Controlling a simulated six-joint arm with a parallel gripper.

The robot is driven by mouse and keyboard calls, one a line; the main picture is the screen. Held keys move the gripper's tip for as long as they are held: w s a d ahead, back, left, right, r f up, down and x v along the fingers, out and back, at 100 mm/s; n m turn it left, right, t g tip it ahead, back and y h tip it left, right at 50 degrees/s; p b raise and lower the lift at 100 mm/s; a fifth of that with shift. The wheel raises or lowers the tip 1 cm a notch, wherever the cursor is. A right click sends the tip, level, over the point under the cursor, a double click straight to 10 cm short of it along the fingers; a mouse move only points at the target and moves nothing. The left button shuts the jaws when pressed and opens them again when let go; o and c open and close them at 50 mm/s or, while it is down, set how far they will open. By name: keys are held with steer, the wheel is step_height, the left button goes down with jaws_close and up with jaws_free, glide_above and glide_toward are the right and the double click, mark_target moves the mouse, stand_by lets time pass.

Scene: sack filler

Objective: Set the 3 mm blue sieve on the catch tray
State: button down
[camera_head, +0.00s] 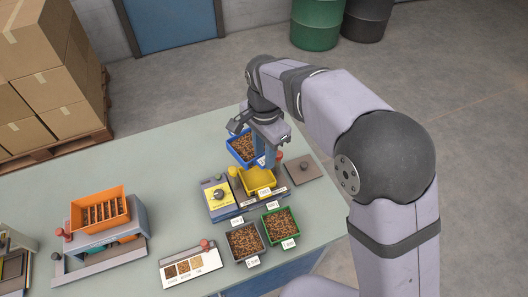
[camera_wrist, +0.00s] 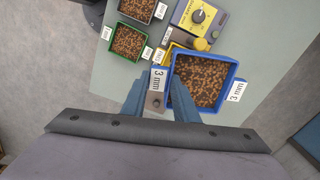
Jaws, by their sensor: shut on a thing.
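The blue sieve (camera_head: 236,155), full of brown pellets, is held by my gripper (camera_head: 268,150). In the wrist view, the sieve (camera_wrist: 238,72) carries "3 mm" labels, and my gripper (camera_wrist: 158,103) is shut on its labelled handle tab (camera_wrist: 157,82). The yellow catch tray (camera_head: 259,180) sits on the dial machine, just in front of the sieve in the head view. In the wrist view, the tray (camera_wrist: 172,53) is mostly hidden under the sieve. The sieve looks raised and offset from the tray; the exact gap cannot be told.
The machine has a yellow dial panel (camera_head: 216,194). A green sieve (camera_head: 281,226) and a dark grey sieve (camera_head: 245,241), both filled, stand in front. A grey plate (camera_head: 303,169) lies to the right. An orange tray (camera_head: 99,208) stands on a unit at left. The table's back middle is clear.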

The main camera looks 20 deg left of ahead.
steer(key=m, duration=0.3)
steer(key=shift+f, duration=0.1)
step_height(320, 180, down, 10)
steer(key=b, duration=0.9)
steer(key=shift+f+b, duration=0.7)
steer(key=shift+f, duration=0.4)
steer(key=shift+f+p, duration=0.4)
steer(key=shift+f, duration=0.25)
stand_by(2.3)
steer(key=c, duration=1.3)
jaws_free()
steer(key=shift+o, duration=0.5)
